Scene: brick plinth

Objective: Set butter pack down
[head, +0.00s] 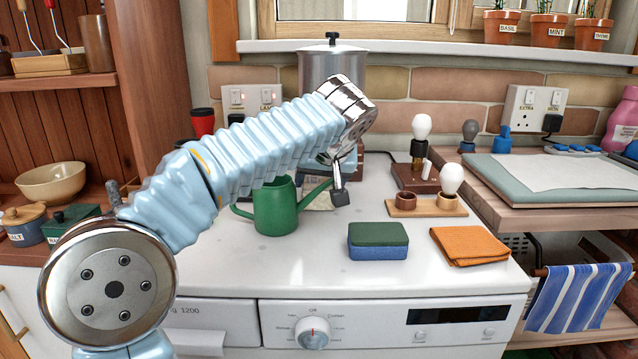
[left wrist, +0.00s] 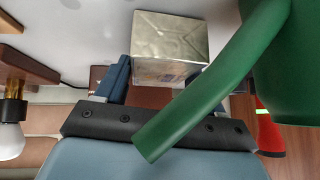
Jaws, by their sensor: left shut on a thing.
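The butter pack (left wrist: 172,38) is a block in silvery foil with a printed side. In the left wrist view it sits between the fingers of my left gripper (left wrist: 157,78), which is shut on it. In the head view, my left gripper (head: 338,190) points down behind the green watering can's spout. A pale part of the butter pack (head: 318,201) shows there low over the white worktop (head: 300,262), mostly hidden by the can and spout. I cannot tell whether the pack touches the worktop. My right gripper is not in view.
The green watering can (head: 273,212) stands close in front of the gripper; its spout (left wrist: 205,95) crosses the left wrist view. A sponge (head: 378,241), an orange cloth (head: 470,245) and a wooden holder with a bulb (head: 427,206) are to the right. A steel pot (head: 328,66) stands behind.

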